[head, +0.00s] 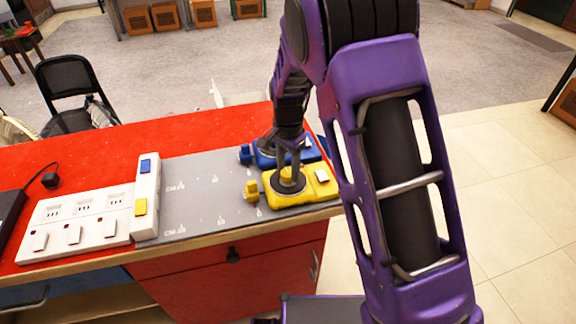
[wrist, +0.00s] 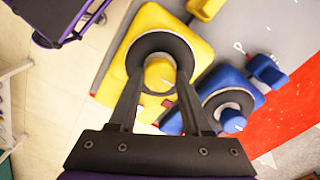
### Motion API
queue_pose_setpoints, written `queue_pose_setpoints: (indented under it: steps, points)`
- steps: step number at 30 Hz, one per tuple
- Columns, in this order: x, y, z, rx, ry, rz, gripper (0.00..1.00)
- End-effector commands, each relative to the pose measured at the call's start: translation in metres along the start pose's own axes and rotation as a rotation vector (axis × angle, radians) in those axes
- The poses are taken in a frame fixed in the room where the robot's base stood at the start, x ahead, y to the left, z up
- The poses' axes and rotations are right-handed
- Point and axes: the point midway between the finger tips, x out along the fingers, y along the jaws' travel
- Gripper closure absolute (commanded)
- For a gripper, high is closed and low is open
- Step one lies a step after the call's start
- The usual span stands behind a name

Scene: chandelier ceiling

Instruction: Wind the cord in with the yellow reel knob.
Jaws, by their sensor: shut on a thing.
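The yellow reel (head: 282,199) lies at the right end of the grey mat (head: 195,205), near the red counter's corner; it also shows in the wrist view (wrist: 190,45). Its round yellow knob (wrist: 158,75) sits in the middle of a dark ring. My gripper (head: 290,174) points down over this reel. In the wrist view its two fingers (wrist: 160,80) are shut on the knob, one on each side. A small yellow block (head: 251,190) sits at the reel's left. I cannot make out the cord.
A blue reel (head: 266,161) with its own blue knob (wrist: 233,121) stands close behind the yellow one. A white strip with blue and yellow buttons (head: 147,190) and a white socket panel (head: 75,222) lie left. The red counter (head: 215,128) behind is clear.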

Motion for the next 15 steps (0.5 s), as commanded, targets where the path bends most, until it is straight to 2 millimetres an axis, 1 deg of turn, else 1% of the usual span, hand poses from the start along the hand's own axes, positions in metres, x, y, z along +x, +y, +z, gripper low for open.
queue_pose_setpoints:
  steps: [6,15]
  points:
    - [-0.0011,-0.0007,-0.0002,0.093,0.001,-0.002,1.00]
    - [-0.0006,-0.0007,-0.0003,0.138,0.001,-0.002,1.00]
